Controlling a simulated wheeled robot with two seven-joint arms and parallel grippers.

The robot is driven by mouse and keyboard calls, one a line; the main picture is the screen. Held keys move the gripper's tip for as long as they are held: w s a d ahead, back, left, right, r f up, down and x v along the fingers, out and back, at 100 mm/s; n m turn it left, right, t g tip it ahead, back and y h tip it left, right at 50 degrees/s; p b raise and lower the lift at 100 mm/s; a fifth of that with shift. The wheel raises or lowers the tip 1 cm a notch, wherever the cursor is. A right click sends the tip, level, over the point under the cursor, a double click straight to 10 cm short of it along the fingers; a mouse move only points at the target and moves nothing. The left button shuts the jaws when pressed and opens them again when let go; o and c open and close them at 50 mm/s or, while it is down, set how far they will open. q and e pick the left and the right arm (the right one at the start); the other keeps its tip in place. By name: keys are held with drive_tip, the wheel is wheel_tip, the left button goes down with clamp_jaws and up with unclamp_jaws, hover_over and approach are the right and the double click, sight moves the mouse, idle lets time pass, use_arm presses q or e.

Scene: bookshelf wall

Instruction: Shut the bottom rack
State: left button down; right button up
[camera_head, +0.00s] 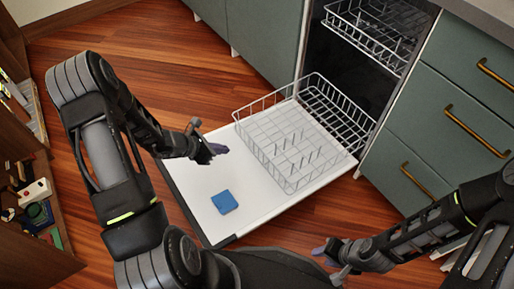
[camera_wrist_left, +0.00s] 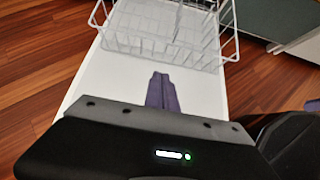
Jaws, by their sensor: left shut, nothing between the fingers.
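The bottom rack (camera_head: 287,143) is a white wire basket, pulled partly out of the dishwasher over the lowered white door (camera_head: 198,186). It looks empty. It also shows at the top of the left wrist view (camera_wrist_left: 165,30). My left gripper (camera_head: 219,149) is shut and empty, above the door and left of the rack's front side, apart from it. Its closed purple fingers (camera_wrist_left: 161,90) point toward the rack in the left wrist view. My right gripper (camera_head: 324,252) is low at the front, right of the door; its jaw state is unclear.
A blue square block (camera_head: 224,202) lies on the open door, in front of the rack. The upper rack (camera_head: 372,32) is also partly out. Green drawers (camera_head: 450,120) stand at right. A wooden shelf with small items (camera_head: 35,200) stands at left. Wood floor is free left of the door.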

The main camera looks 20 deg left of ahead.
use_arm(q)
drive_tip(key=shift+d+f, duration=0.1)
drive_tip(key=b, duration=0.4)
approach(257, 147)
drive_tip(key=x, duration=0.6)
drive_tip(key=shift+a+f, duration=0.2)
drive_tip(key=shift+w+d, duration=0.1)
drive_tip(key=shift+w, duration=0.05)
